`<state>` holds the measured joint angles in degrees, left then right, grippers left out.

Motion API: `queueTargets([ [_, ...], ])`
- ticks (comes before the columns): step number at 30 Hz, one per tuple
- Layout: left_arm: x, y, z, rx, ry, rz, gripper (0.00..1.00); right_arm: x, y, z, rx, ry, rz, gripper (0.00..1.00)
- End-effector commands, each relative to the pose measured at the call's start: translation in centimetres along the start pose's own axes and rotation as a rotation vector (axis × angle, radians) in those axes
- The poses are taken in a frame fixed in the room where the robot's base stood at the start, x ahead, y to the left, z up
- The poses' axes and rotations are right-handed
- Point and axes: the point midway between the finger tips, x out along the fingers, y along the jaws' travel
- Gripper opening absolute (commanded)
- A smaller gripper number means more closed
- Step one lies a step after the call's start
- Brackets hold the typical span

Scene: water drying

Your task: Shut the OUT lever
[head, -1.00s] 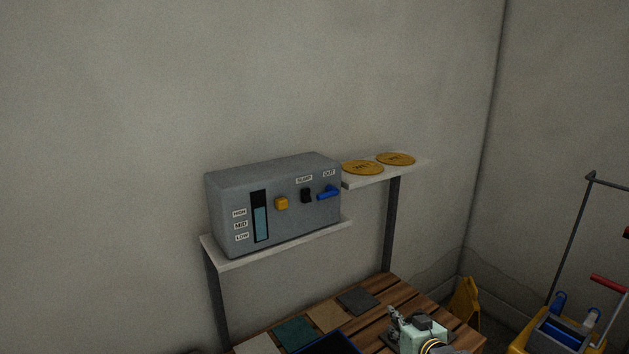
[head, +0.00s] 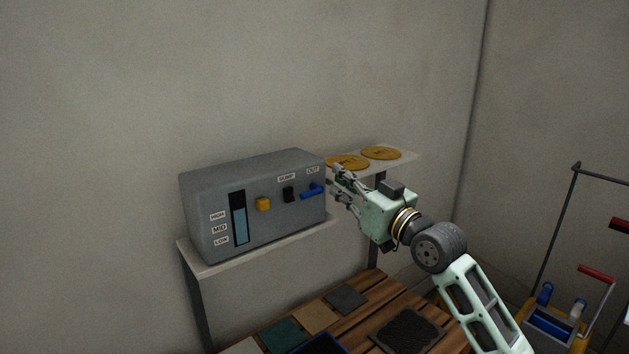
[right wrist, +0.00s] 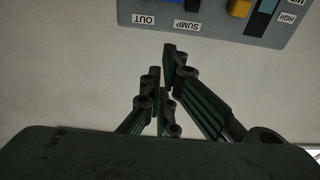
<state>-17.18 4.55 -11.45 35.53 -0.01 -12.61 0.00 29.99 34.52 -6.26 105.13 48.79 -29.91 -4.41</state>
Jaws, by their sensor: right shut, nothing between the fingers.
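The grey control box (head: 285,225) stands on a wall shelf in the head view. The blue OUT lever (head: 312,191) is at the right end of its front, below the OUT label (head: 313,170), and lies roughly sideways. My right gripper (head: 334,183) is just right of the lever, with a small gap visible in the picture. It is shut and empty. In the right wrist view the box (right wrist: 222,28) appears upside down at the top, with its OUT label (right wrist: 143,19) ahead of my right fingers (right wrist: 162,62). My left gripper is out of view.
The black SUMP lever (head: 289,194) and a yellow knob (head: 263,204) sit left of the OUT lever. Two yellow discs (head: 381,153) lie on a small shelf behind my gripper. A slatted wooden table (head: 372,300) with coloured pads is below. A yellow cart (head: 553,328) stands at right.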

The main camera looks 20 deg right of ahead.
Motion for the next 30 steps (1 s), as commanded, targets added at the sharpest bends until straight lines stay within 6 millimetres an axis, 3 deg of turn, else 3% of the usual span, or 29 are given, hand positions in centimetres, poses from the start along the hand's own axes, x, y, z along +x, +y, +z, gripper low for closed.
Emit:
queueTargets([
  [5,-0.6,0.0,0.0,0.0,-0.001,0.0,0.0,1.2,0.0,-0.2,0.004,0.001,0.0,0.0],
  [19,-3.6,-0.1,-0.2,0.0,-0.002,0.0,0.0,10.3,0.0,-0.3,0.002,0.0,0.0,0.0],
  [24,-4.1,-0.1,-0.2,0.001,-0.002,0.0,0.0,9.1,0.1,2.6,0.0,-0.004,0.001,0.0],
  [30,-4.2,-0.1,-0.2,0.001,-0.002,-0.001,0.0,8.7,0.0,3.8,0.0,-0.002,0.001,0.0],
])
